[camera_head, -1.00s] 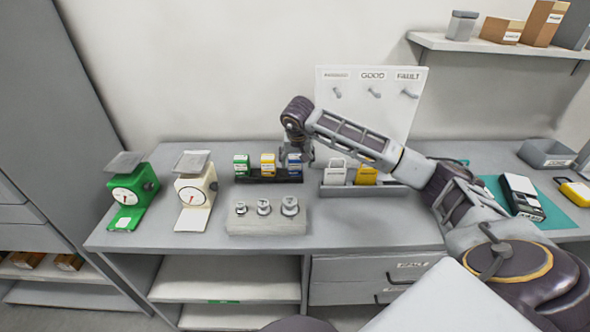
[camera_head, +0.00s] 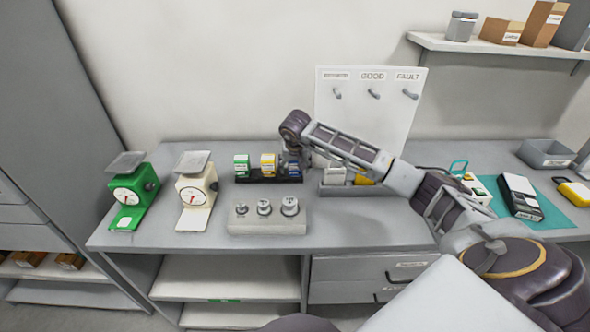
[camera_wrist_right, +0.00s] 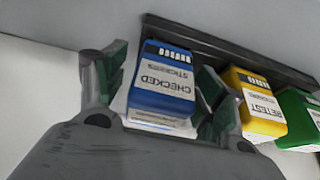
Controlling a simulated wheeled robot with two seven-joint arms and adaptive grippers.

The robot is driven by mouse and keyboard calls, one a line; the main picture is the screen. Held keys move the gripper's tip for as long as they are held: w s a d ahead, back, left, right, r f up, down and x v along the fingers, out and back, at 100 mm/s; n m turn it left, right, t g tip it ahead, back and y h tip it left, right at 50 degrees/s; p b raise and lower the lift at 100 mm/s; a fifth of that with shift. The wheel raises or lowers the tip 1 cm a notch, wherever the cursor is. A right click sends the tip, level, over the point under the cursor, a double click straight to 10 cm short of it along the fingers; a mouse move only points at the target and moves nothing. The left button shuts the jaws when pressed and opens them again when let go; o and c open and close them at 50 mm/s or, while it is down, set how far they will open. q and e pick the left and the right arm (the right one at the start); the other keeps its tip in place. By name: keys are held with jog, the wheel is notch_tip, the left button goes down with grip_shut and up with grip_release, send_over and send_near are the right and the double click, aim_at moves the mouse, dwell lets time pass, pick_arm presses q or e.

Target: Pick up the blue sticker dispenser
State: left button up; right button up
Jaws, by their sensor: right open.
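The blue sticker dispenser (camera_wrist_right: 162,82), labelled "CHECKED STICKERS", sits in the dark rack (camera_wrist_right: 220,45) at the end of a row. In the head view the blue dispenser (camera_head: 293,168) is mostly hidden by my right gripper (camera_head: 298,158). In the right wrist view my right gripper (camera_wrist_right: 155,85) is open, with one green-padded finger on each side of the blue dispenser. Whether the fingers touch it cannot be told. The yellow "RETEST" dispenser (camera_wrist_right: 255,105) stands close beside one finger, and a green dispenser (camera_wrist_right: 300,115) is beyond it. My left gripper is not in view.
Weights on a grey block (camera_head: 267,222) stand in front of the rack (camera_head: 250,179). A green scale (camera_head: 130,192) and a cream scale (camera_head: 195,192) are at the left. A tag holder (camera_head: 340,188) and a white hook board (camera_head: 345,115) are at the right.

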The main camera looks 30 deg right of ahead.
jog(key=c, duration=1.2)
jog(key=shift+r, duration=0.1)
jog(key=shift+r+b, duration=0.4)
jog(key=shift+r, duration=4.55)
jog(key=o, duration=0.5)
jog(key=c, duration=0.3)
